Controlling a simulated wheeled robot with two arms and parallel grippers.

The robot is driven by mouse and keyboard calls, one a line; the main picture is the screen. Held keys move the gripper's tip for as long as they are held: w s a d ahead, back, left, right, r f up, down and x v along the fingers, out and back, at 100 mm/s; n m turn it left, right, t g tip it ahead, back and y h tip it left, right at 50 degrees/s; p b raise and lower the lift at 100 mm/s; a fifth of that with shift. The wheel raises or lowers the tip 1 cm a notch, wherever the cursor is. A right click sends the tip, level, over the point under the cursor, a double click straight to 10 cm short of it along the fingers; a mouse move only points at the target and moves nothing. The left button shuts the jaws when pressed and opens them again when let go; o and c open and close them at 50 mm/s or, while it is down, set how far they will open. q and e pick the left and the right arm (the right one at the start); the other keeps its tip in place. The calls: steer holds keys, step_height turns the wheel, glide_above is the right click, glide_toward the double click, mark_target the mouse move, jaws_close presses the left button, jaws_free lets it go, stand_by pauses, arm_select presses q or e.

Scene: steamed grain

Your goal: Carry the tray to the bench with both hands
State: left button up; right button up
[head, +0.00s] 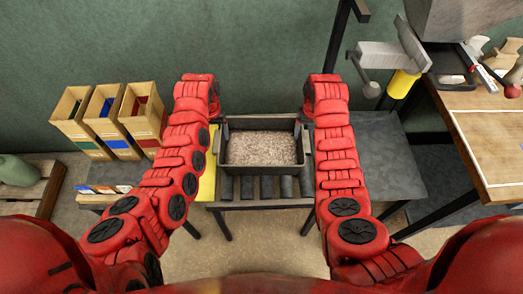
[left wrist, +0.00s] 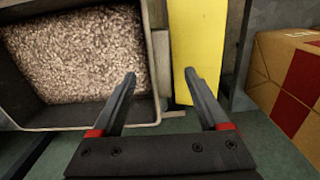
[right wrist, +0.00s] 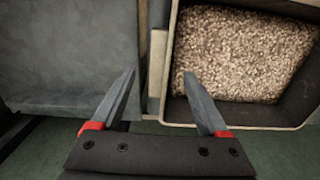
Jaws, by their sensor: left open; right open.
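A dark grey tray (head: 263,172) filled with pale grain (head: 262,148) sits level on a roller stand (head: 290,188) in front of me. It also shows in the left wrist view (left wrist: 90,116) and right wrist view (right wrist: 240,115). My left gripper (left wrist: 160,73) is open, its fingers either side of a pale handle block (left wrist: 161,62) on the tray's side. My right gripper (right wrist: 159,72) is open, its fingers either side of the opposite handle block (right wrist: 157,65). I cannot tell whether the handles are between the jaws in depth. In the head view the fingers are mostly hidden.
A grey-topped table (head: 385,160) adjoins the stand's right, its top clear. A wood-topped bench (head: 490,140) stands further right, with equipment behind. Several cardboard bins (head: 145,120) stand at left. A yellow strip (head: 207,180) lies beside the tray. A green wall is behind.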

mark_target(218, 141)
arm_select(q)
steer(key=shift+f, duration=2.05)
arm_select(e)
steer(key=shift+f, duration=2.1)
arm_select(q)
jaws_close()
arm_select(e)
jaws_close()
